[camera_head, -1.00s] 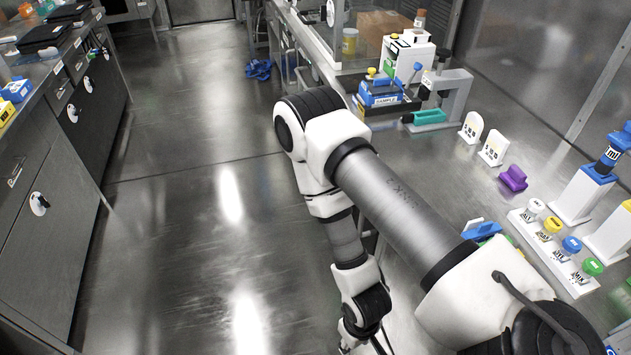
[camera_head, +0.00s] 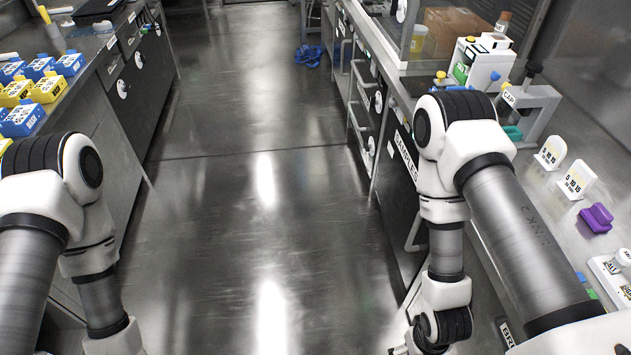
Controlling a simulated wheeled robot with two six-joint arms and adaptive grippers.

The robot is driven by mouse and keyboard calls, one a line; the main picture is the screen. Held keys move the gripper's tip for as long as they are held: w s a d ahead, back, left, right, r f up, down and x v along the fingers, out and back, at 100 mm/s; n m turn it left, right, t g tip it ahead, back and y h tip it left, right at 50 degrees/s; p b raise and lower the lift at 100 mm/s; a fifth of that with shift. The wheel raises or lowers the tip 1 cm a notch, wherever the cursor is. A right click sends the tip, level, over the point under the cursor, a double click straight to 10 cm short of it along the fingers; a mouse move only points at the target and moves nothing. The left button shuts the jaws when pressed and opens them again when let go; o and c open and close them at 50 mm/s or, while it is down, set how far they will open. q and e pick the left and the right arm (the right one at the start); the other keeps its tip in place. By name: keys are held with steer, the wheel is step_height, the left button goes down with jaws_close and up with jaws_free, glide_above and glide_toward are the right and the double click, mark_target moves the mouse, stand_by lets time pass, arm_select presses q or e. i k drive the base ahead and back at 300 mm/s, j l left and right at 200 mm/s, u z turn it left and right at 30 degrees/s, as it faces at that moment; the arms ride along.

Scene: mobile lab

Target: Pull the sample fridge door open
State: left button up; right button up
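The sample fridge door (camera_head: 396,195) is a dark front under the right-hand counter, with a white "SAMPLES" label (camera_head: 405,157) along its top. A pale bar handle (camera_head: 413,235) stands out from its face. The door looks shut, flush with the cabinet front. My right arm hangs in front of the counter and hides the nearer part of the door. Its wrist reaches the bottom edge of the head view, near the handle in the picture but apart from it. My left arm is at the left edge.
The floor aisle (camera_head: 235,230) between the benches is clear. Drawers with bar handles (camera_head: 357,75) lie farther along the right bench. The right counter holds a capping stand (camera_head: 540,100) and a purple holder (camera_head: 596,217). Several labelled boxes (camera_head: 45,87) stand on the left bench.

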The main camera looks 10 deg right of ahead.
mark_target(396, 187)
steer(key=z, duration=0.35)
steer(key=i+j+z, duration=0.1)
steer(key=z, duration=0.3)
steer(key=j+z, duration=0.15)
steer(key=z, duration=0.2)
steer(key=i+j+z, duration=0.1)
steer(key=j+z, duration=0.3)
steer(key=j, duration=0.2)
steer(key=j+z, duration=0.4)
steer(key=j, duration=0.25)
